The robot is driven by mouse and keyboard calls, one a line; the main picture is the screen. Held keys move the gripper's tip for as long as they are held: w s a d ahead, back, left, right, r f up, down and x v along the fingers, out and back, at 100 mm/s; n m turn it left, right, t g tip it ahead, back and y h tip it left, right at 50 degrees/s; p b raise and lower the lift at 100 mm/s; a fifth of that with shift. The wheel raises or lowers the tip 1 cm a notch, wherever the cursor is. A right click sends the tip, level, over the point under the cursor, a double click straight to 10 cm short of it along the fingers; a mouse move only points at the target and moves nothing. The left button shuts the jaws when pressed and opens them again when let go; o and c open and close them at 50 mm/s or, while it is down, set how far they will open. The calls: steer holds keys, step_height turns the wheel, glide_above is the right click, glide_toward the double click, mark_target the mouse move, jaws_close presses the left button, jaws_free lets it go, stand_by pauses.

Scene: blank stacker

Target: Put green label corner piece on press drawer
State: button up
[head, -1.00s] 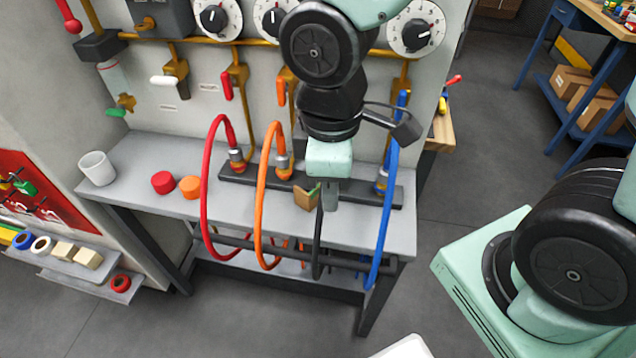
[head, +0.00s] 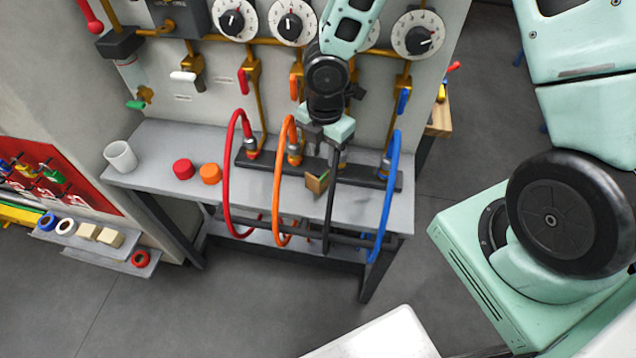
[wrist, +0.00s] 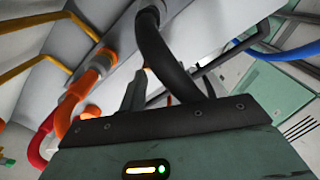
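The corner piece (head: 314,183), brown with a green label face, stands on the grey bench top near its front edge, close to the black hose. My gripper (head: 326,146) is above and behind it in the head view, apart from it. Its fingers look spread, with nothing seen held between them. In the wrist view one grey finger (wrist: 134,92) shows beside the black hose (wrist: 165,55), which crosses in front of the gripper area and hides part of it. The corner piece cannot be made out in the wrist view. I cannot identify the press drawer in any view.
Red (head: 235,185), orange (head: 279,190) and blue (head: 385,205) hoses arch over the bench front (head: 262,196) around the piece. A white cup (head: 120,157), a red cap (head: 183,169) and an orange cap (head: 210,174) stand at the left. Dials and valves line the panel behind.

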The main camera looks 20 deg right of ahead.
mark_target(324, 175)
steer(key=f, duration=0.4)
steer(key=f+b, duration=0.1)
steer(key=f, duration=0.4)
steer(key=shift+s+a, duration=0.1)
steer(key=shift+s, duration=0.1)
jaws_close()
